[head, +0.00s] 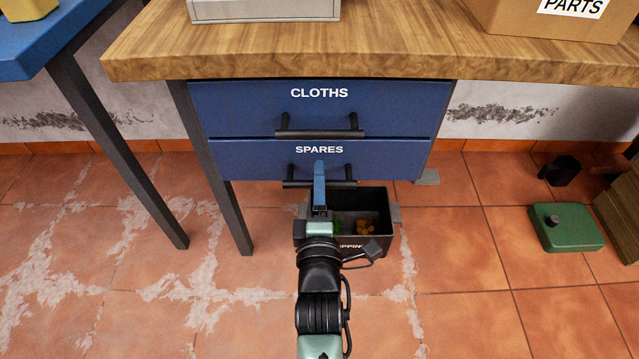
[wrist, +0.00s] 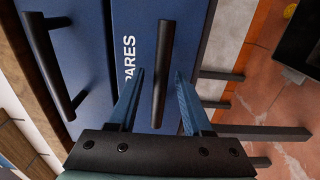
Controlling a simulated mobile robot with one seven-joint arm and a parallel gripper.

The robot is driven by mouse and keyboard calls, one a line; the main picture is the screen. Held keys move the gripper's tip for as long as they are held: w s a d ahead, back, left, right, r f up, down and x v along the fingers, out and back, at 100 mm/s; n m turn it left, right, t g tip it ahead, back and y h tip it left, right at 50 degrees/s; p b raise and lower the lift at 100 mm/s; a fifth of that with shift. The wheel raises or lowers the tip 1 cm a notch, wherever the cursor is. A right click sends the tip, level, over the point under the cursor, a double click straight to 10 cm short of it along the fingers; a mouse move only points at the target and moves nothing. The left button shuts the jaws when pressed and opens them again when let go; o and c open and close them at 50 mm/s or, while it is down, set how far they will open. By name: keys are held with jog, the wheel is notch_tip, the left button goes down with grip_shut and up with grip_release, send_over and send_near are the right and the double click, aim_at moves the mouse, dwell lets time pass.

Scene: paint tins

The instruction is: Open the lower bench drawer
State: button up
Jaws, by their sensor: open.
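The lower bench drawer (head: 386,161) is blue, labelled SPARES, and looks shut under the wooden bench top. Its black bar handle (head: 296,184) shows in the head view partly behind my gripper. My gripper (head: 319,168) is in front of this drawer. In the wrist view the lower handle (wrist: 163,70) stands between the two blue fingertips of my gripper (wrist: 160,76), which are apart on either side of it. I cannot tell whether either finger touches it. The upper drawer (head: 240,107), labelled CLOTHS, has its own black handle (head: 345,133) and also looks shut.
A dark open bin (head: 384,207) with small green and orange items stands on the floor below the drawers, behind my arm. Bench legs (head: 225,190) stand at the left.

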grip_shut()
dwell(1.4)
